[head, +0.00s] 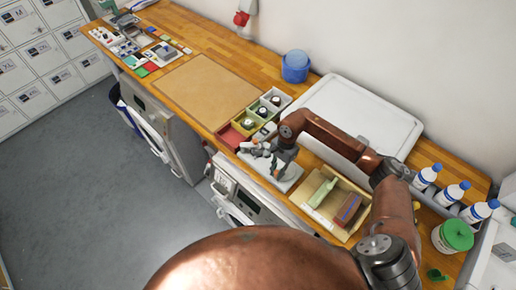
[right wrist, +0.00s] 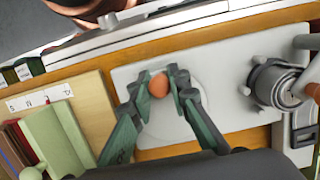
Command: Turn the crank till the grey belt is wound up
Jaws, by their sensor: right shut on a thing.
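My right gripper (right wrist: 159,82) is shut on a round orange-brown knob (right wrist: 158,86), one green finger on each side of it. I take the knob for the crank's handle. It stands over a pale round disc on a light grey plate (right wrist: 125,77). In the head view my right gripper (head: 279,162) is over the same plate (head: 288,183), at the table's front edge. My left gripper is not in view.
An open tan box (head: 358,188) with a green-handled brush lies right of the plate. Small coloured bins (head: 232,134) stand behind it on the left. A brown mat (head: 208,92) lies bare farther left.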

